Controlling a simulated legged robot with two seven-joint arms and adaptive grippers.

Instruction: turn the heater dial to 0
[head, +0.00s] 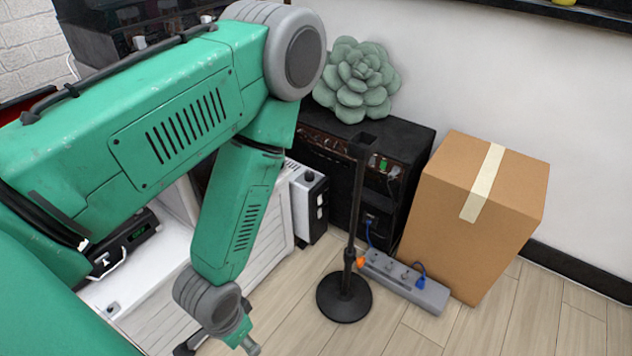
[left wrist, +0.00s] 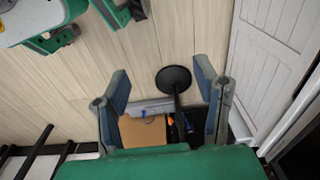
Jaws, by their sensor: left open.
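The heater (head: 299,205) is a white unit with a black end panel, standing on the floor against the white cabinet in the head view. Its dial (head: 309,176) is a small round knob near the top of that panel; its setting is too small to read. My left arm passes in front of the heater's left part. My left gripper (head: 222,345) hangs low at the bottom of the head view, below and left of the heater, apart from it. In the left wrist view the left gripper (left wrist: 165,95) is open and empty. My right gripper is in neither view.
A black stand (head: 344,295) with a round base stands right of the heater. A power strip (head: 405,281) and a cardboard box (head: 475,210) are farther right. A black cabinet (head: 405,145) carrying a succulent (head: 357,85) is behind. Wooden floor in front is clear.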

